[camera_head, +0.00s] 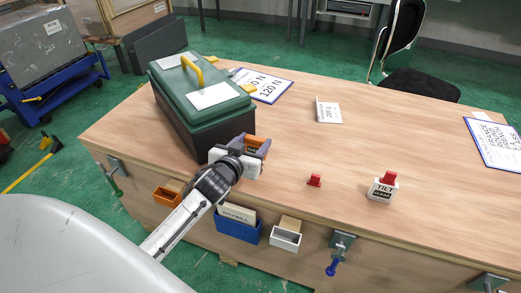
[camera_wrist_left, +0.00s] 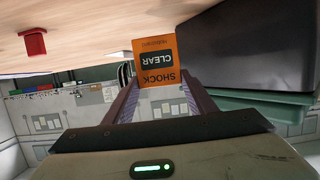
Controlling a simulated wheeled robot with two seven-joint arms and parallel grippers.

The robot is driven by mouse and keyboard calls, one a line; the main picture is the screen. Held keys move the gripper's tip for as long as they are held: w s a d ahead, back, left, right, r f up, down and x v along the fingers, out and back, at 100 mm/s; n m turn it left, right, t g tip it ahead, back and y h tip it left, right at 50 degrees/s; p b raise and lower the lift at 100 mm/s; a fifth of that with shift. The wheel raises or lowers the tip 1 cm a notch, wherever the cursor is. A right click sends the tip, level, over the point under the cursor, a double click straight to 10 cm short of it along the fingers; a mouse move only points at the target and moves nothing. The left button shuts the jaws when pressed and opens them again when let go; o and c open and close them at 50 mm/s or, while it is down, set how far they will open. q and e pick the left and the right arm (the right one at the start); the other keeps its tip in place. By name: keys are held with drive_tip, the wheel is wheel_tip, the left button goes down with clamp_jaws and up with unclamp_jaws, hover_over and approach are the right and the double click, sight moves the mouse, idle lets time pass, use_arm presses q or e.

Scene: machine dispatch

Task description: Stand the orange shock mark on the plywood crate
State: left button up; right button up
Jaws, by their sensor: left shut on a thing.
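The orange shock mark (camera_head: 257,143) is in my left gripper (camera_head: 252,152), beside the right end of the dark green case on the bench. In the left wrist view the mark (camera_wrist_left: 158,52) reads SHOCK and CLEAR upside down. The fingers of my left gripper (camera_wrist_left: 158,98) are shut on its lower end in that view. A wooden, crate-like box (camera_head: 132,20) stands at the far upper left, cut off by the picture edge; I cannot tell surely that it is the plywood crate. My right gripper is not in view.
The green case (camera_head: 190,118) with a yellow handle stands on the bench (camera_head: 300,150). A red piece (camera_head: 314,180), a white TILT mark (camera_head: 382,188) and a small card (camera_head: 328,110) also stand there. A blue cart (camera_head: 60,90) with a grey case is at left.

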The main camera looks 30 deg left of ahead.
use_arm(q)
drive_tip(key=shift+f+b, duration=0.4)
drive_tip(key=shift+f, duration=1.6)
drive_tip(key=shift+f, duration=0.1)
drive_tip(key=o, duration=1.1)
drive_tip(key=shift+c, duration=0.2)
drive_tip(key=p+v, duration=0.1)
drive_tip(key=v, duration=1.1)
drive_tip(key=s+d+f+m+g+h, duration=0.5)
drive_tip(key=s+d+f, duration=1.1)
drive_tip(key=d+f, duration=0.1)
drive_tip(key=shift+d+f+g+h, duration=0.3)
drive_tip(key=shift+d+f+h, duration=0.1)
drive_tip(key=shift+d, duration=0.05)
